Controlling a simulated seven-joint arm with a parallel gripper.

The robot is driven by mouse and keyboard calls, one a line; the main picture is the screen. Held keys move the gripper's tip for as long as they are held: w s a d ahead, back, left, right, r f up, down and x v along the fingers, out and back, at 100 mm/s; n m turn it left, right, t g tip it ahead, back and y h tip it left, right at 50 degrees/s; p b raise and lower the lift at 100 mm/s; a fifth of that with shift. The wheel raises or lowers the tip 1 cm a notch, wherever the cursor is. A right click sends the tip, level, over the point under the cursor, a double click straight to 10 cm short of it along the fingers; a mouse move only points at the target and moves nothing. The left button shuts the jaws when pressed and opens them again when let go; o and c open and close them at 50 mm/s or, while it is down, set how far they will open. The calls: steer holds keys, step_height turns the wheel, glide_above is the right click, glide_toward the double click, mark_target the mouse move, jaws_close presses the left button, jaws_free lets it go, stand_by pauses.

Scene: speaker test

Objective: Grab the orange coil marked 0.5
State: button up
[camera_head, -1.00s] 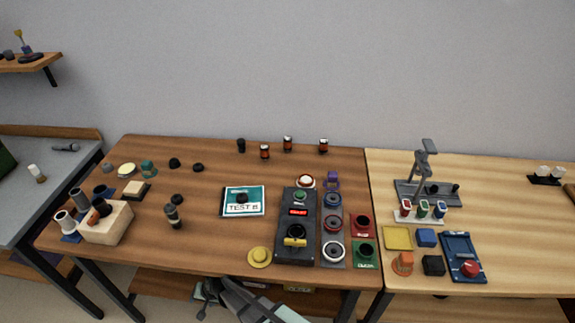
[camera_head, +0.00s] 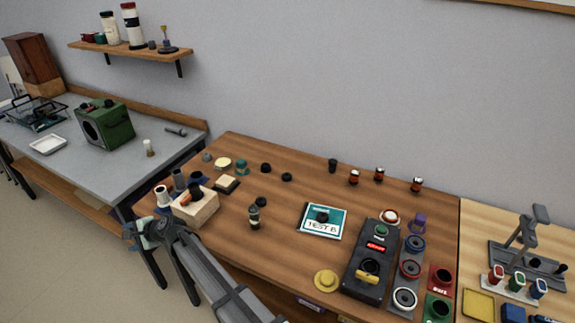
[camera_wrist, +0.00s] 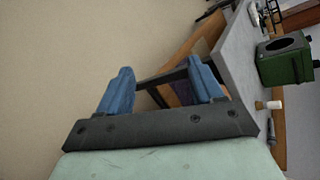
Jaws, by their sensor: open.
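Three small dark cylinders with orange-red bands, (camera_head: 355,177), (camera_head: 379,174) and (camera_head: 417,184), stand along the back of the brown table (camera_head: 290,245) in the head view. They may be coils; no 0.5 marking is legible. My gripper (camera_head: 132,234) is off the table's front left corner, far left of them. In the wrist view my gripper (camera_wrist: 162,85) has its two blue fingers wide apart with nothing between them. No coil shows in the wrist view.
A pale wooden block (camera_head: 197,210) with dark and white pieces stands near my gripper. A black control box (camera_head: 371,262) and a TEST B pad (camera_head: 323,221) lie further right. A grey bench (camera_head: 85,167) with a green box (camera_head: 105,126) is at left.

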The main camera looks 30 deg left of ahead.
steer(key=w+r+n+t, duration=0.1)
steer(key=w+r+n, duration=0.2)
steer(key=w+r, duration=0.55)
steer(key=w+r+n+t, duration=0.1)
steer(key=w+r+n, duration=0.35)
steer(key=r, duration=0.75)
steer(key=w+d+r+t+h, duration=0.1)
steer(key=w+d+r, duration=0.1)
steer(key=w, duration=0.3)
steer(key=w+d+r+m+t, duration=0.1)
steer(key=w+d+r, duration=0.1)
steer(key=w+r, duration=0.15)
steer(key=w+d+r+t+h, duration=0.1)
steer(key=w+d+r, duration=0.1)
steer(key=w, duration=0.4)
steer(key=w+d+f+m+h, duration=0.25)
steer(key=w+d+m, duration=0.25)
steer(key=w+d, duration=0.65)
steer(key=m+g+h, duration=0.2)
steer(key=m+h, duration=0.5)
steer(key=m, duration=1)
glide_above(381, 170)
step_height(381, 170, down, 8)
steer(key=f, duration=1.3)
steer(key=shift+w+d, duration=0.1)
steer(key=shift+w, duration=0.1)
